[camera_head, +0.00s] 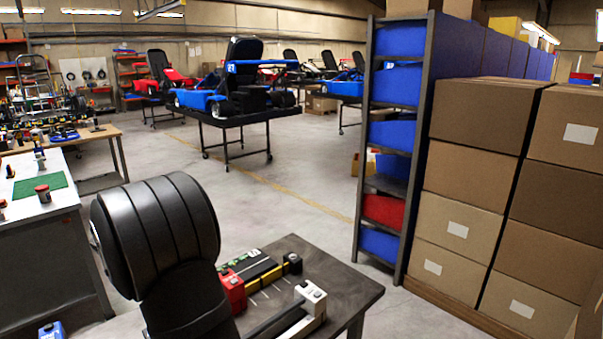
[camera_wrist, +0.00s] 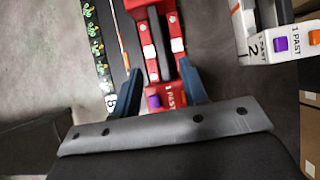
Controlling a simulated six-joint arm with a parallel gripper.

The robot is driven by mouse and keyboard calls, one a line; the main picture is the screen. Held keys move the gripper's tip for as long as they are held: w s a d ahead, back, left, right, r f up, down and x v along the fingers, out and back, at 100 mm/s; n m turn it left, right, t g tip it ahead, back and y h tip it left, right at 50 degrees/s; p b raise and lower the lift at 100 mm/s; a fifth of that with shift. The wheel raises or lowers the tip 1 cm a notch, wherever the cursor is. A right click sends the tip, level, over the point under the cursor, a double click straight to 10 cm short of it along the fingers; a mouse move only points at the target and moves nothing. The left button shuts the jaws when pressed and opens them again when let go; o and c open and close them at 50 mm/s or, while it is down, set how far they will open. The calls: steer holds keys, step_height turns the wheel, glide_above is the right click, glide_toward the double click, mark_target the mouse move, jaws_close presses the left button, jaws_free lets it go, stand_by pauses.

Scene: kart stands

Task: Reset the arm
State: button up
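My gripper (camera_wrist: 160,65) shows in the wrist view with its two dark blue-grey fingers spread apart. A red block (camera_wrist: 168,88) with white patches, dark bars and a "1 PAST" label lies in view between the fingers. I see nothing clearly held, and cannot tell whether the fingers touch the red block. In the head view my black arm fills the lower left over the edge of a dark table (camera_head: 352,290), and the gripper itself is hidden there. The red block (camera_head: 233,290) shows beside my arm on that table.
A white-and-grey block (camera_head: 312,297) lies on the table's right part, also in the wrist view (camera_wrist: 254,45). A green-patterned dark strip (camera_wrist: 95,45) lies left of the red block. A shelf with blue bins (camera_head: 392,135) and stacked boxes (camera_head: 475,115) stand right. Open floor lies behind the table.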

steer(key=x, duration=1)
steer(key=shift+r, duration=0.15)
steer(key=shift+s+a, duration=0.1)
steer(key=v, duration=1.7)
steer(key=x, duration=1.7)
steer(key=r, duration=0.8)
steer(key=shift+w+d+r, duration=0.3)
steer(key=shift+w+r, duration=0.05)
steer(key=shift+r, duration=0.05)
steer(key=w+d+r, duration=0.8)
steer(key=w+d, duration=0.4)
steer(key=shift+d+r, duration=0.2)
steer(key=shift+r, duration=0.05)
